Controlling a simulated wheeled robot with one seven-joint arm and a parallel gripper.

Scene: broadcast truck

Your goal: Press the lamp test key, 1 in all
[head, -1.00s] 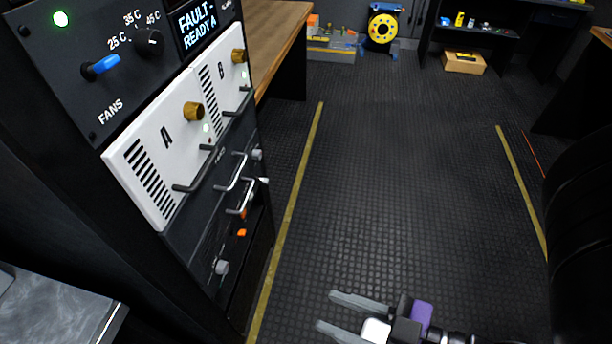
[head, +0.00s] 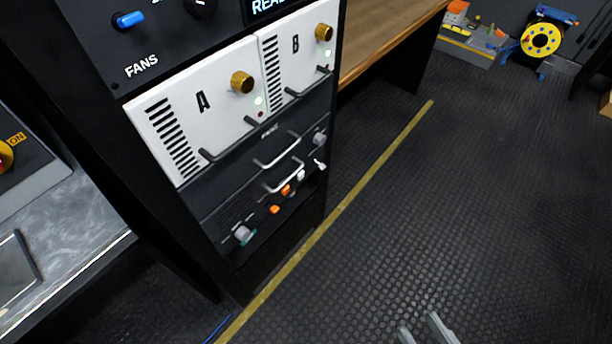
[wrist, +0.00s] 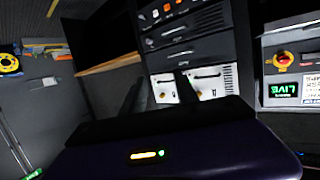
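No key labelled lamp test can be made out in either view. An equipment rack (head: 135,207) stands at the left in the head view, with a fans panel (head: 160,62), white modules A (head: 205,128) and B (head: 284,64), and a dark lower panel (head: 218,203) bearing small orange keys (head: 285,190) and grey knobs; its labels are too small to read. My gripper (head: 422,332) shows only its fingertips at the bottom edge, apart and empty, over the floor and away from the rack. The wrist view shows the rack inverted beyond my gripper (wrist: 160,92).
A grey console (head: 70,225) with an ON label stands left of the rack. In the wrist view a red button (wrist: 285,59) and a green LIVE display (wrist: 283,91) show at the right. The floor (head: 480,200) to the right is open.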

